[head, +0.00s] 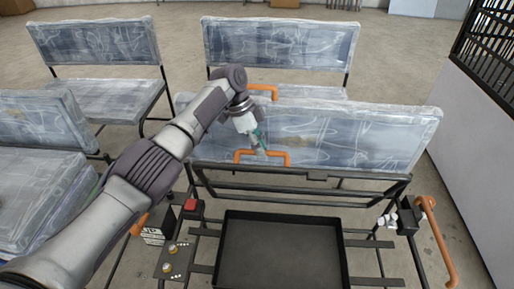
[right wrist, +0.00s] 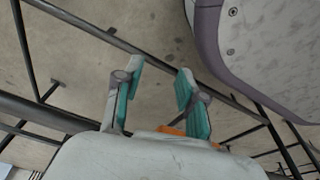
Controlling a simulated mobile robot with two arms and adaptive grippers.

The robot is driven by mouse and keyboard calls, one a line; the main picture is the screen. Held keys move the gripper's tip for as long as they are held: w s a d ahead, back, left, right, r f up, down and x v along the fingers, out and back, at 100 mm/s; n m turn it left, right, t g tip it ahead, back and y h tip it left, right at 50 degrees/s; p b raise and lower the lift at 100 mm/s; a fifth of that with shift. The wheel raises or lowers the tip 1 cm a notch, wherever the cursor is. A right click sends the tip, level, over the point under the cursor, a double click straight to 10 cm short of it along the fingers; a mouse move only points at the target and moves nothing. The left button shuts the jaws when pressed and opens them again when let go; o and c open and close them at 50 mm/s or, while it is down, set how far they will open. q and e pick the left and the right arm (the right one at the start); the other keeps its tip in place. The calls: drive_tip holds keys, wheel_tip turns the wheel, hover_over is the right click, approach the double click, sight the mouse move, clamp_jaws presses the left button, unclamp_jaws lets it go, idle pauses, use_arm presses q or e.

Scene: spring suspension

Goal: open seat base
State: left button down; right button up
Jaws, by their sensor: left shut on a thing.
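The seat base (head: 345,142) is a wide, plastic-wrapped panel in the middle of the head view. It stands tilted up above a dark metal frame, with an orange handle (head: 278,154) at its lower edge. My left gripper (head: 259,145) reaches in from the left and is shut on this orange handle; its fingers partly hide the handle. In the right wrist view my right gripper (right wrist: 160,82) has its teal-padded fingers apart with nothing between their tips. An orange piece shows partly behind the right gripper. I do not make out the right gripper in the head view.
A black tray (head: 280,252) sits in the frame in front of the seat base. An orange bar (head: 437,243) rises at right. Other wrapped seats (head: 95,42) stand left and behind.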

use_arm(q)
drive_tip(key=shift+s+a+f, duration=0.15)
drive_tip(key=shift+f, duration=0.45)
drive_tip(key=c, duration=1.5)
unclamp_jaws()
drive_tip(key=o, duration=0.4)
drive_tip(key=shift+w+f, duration=0.15)
drive_tip(key=shift+w, duration=0.25)
drive_tip(key=shift+s+r, duration=0.15)
drive_tip(key=shift+r, duration=0.15)
drive_tip(key=v, duration=1.2)
